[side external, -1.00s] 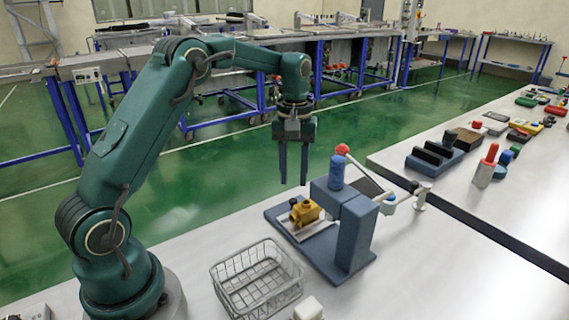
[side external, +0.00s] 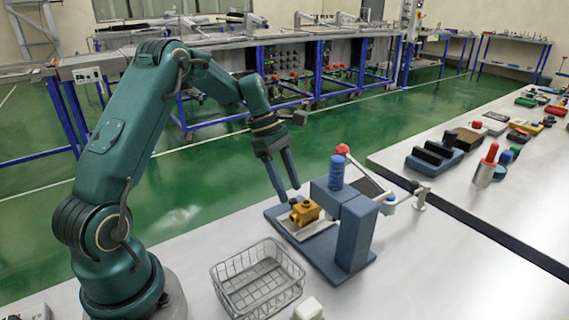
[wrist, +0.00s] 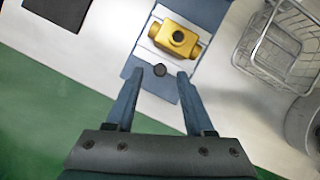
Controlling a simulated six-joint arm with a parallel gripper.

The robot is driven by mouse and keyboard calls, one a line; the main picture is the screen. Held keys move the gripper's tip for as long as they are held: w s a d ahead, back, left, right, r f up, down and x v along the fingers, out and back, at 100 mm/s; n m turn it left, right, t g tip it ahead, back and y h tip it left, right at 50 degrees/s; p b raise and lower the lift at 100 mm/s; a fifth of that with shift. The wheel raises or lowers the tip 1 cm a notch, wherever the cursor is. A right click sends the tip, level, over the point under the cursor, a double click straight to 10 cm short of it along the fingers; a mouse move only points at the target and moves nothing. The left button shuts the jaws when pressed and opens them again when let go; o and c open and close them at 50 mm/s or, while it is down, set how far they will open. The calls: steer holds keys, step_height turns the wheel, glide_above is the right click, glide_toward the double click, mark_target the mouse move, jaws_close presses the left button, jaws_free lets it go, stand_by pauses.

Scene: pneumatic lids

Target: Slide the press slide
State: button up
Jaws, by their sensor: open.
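The press (side external: 355,235) is a blue-grey frame on a flat base plate, with a blue cylinder on top and a lever with a red knob (side external: 342,149) beside it. A light slide plate lies on its base and carries a yellow block-like fitting (side external: 305,212), which also shows in the wrist view (wrist: 177,37). My gripper (side external: 290,195) is tilted, open and empty, close to that end.
A wire basket (side external: 257,292) stands on the white table in front of the press, with a small white block (side external: 308,309) beside it. Several fixtures and parts, including a red-topped cylinder (side external: 487,165), stand beyond a dark strip at right.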

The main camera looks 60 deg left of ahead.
steer(key=shift+x, duration=1)
jaws_close()
stand_by(0.7)
